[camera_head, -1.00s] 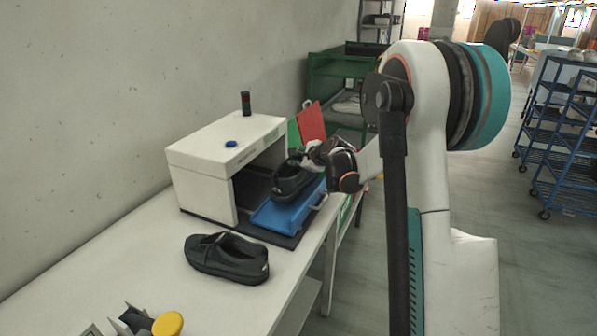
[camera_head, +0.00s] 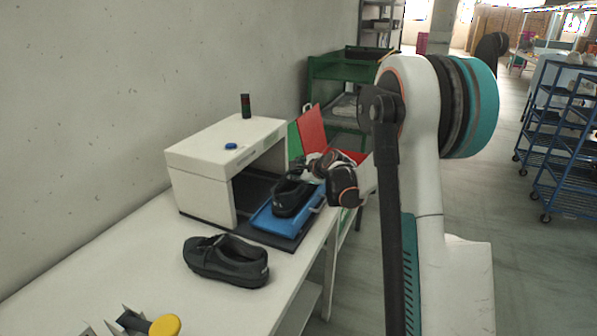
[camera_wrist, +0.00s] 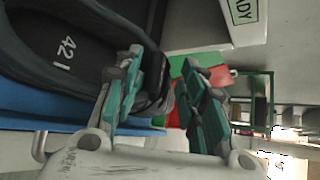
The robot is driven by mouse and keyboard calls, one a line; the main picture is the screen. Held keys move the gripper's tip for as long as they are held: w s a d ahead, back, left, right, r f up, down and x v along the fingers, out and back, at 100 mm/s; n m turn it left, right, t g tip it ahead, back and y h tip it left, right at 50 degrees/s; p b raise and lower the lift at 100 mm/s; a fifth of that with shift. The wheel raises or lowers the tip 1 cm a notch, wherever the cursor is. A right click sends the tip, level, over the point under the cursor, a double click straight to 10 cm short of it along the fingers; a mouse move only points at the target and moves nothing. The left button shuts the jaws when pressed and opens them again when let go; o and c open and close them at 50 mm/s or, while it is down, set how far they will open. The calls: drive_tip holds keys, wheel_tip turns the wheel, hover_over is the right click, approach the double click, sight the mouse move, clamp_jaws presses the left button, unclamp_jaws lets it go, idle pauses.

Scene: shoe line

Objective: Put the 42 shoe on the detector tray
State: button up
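The black 42 shoe (camera_head: 291,197) rests on the blue detector tray (camera_head: 272,222), in front of the white detector's opening. In the wrist view the shoe (camera_wrist: 75,45) shows "42 L" printed inside, and the blue tray (camera_wrist: 40,105) is beneath it. My gripper (camera_head: 312,168) is at the shoe's heel end. In the wrist view my gripper (camera_wrist: 162,58) has its teal fingers apart; one finger overlaps the shoe opening and the heel edge shows between them. I see no firm grip on the heel.
A second black shoe (camera_head: 226,261) lies on the white table (camera_head: 150,260). The white detector (camera_head: 205,175) stands behind the tray. A red bin (camera_head: 312,130) and green rack (camera_head: 335,75) are beyond. A yellow knob (camera_head: 165,325) is at the front.

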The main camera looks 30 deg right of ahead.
drive_tip(key=p+v, duration=0.3)
drive_tip(key=v, duration=0.8)
drive_tip(key=shift+s+r, duration=0.2)
drive_tip(key=shift+s, duration=0.15)
